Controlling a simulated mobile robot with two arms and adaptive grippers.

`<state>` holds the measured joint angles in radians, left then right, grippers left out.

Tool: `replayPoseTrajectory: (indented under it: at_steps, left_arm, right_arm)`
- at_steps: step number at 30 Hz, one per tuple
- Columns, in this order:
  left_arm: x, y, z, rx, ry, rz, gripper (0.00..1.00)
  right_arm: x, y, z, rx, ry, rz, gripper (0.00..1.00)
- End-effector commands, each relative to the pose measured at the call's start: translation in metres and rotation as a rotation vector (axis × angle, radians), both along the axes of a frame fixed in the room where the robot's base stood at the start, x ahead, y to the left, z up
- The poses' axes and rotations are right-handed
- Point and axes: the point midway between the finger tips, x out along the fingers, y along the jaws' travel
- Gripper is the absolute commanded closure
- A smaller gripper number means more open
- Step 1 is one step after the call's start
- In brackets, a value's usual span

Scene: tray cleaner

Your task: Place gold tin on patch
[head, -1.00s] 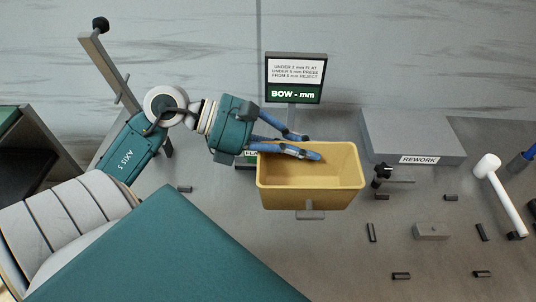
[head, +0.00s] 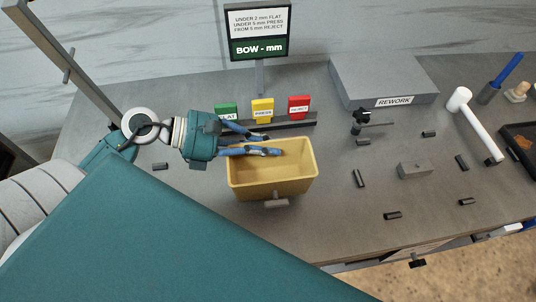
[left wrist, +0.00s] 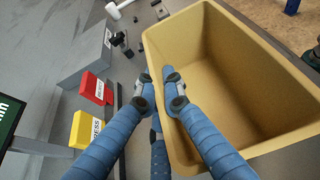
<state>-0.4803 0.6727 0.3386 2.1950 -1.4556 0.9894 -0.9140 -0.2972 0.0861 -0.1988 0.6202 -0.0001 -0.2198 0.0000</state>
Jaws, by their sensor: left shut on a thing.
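The gold tin (head: 271,186) is an open, yellow rectangular bin, upright, near the middle of the bench in the head view. My left gripper (head: 270,145) reaches in from the left and is shut on the tin's far rim. In the left wrist view, the fingers of my left gripper (left wrist: 158,84) straddle the rim of the tin (left wrist: 225,85), one outside and one inside. The tin looks empty. I cannot tell whether its base touches the bench. No patch is visible. My right gripper is not in view.
Behind the tin stands a rack with green (head: 226,111), yellow (head: 262,110) and red (head: 299,107) tags. A BOW display (head: 258,32) rises behind it. A grey REWORK block (head: 385,80), white mallet (head: 472,120) and several small dark blocks lie to the right.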

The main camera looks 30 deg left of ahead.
Motion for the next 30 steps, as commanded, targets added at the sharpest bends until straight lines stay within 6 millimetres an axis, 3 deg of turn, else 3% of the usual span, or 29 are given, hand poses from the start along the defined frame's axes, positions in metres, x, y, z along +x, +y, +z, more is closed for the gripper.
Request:
replayPoseTrajectory:
  at_steps: [12,24,25,27,30]
  left_arm:
    - [0.001,0.000,-0.045,-0.002,-0.002,0.001,1.00]
    - [0.000,-0.001,-0.052,-0.001,-0.003,-0.001,1.00]
    - [0.000,0.000,-0.051,0.001,-0.002,-0.001,0.87]
    - [0.000,0.000,-0.050,0.001,-0.001,-0.002,0.74]
    - [0.000,0.000,-0.050,0.001,-0.002,-0.001,0.74]
  right_arm:
    - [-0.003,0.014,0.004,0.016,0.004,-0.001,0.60]
    - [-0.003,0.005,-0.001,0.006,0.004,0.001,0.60]
    - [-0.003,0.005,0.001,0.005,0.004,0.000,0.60]
    - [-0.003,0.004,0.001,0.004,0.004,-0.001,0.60]
    - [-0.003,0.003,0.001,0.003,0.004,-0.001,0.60]
